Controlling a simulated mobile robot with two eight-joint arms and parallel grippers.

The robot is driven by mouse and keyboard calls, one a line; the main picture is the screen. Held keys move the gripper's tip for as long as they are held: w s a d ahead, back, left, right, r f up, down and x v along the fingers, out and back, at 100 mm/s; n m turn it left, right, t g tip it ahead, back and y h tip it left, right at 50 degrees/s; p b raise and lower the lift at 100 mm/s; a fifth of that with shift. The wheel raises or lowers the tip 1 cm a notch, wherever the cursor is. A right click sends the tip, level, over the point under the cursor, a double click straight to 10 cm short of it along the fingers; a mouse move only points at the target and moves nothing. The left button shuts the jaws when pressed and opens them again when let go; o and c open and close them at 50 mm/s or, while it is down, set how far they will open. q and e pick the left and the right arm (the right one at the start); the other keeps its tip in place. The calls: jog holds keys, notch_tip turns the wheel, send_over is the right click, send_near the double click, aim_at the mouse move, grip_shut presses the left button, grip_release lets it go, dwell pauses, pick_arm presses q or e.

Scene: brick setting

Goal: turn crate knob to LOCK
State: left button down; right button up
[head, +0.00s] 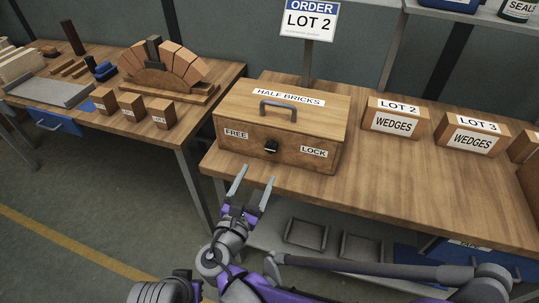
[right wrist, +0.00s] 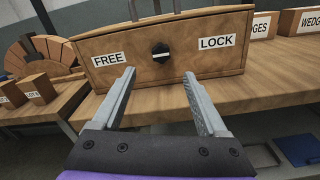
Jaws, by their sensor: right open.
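The wooden crate (head: 281,115) labelled HALF BRICKS stands on the bench and also fills the upper right wrist view (right wrist: 195,52). Its small black knob (head: 271,147) is on the front face, between a FREE label (head: 236,134) on the left and a LOCK label (head: 313,152) on the right. In the right wrist view the knob (right wrist: 160,53) shows a pale line lying about level; which end points is unclear. My right gripper (head: 257,173) is open and empty, in front of and below the knob, apart from it. My left gripper is not in view.
A grey handle (head: 292,106) is on the crate's lid. Wedge boxes (head: 396,118) stand to the right on the same bench (head: 400,180). An ORDER LOT 2 sign (head: 308,20) rises behind. A left table holds a brick arch (head: 165,70) and small blocks.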

aim_at(270, 150)
jog(key=x, duration=1)
jog(key=shift+w+d, duration=0.1)
jog(key=shift+w, duration=0.1)
jog(key=shift+c, duration=0.3)
grip_shut()
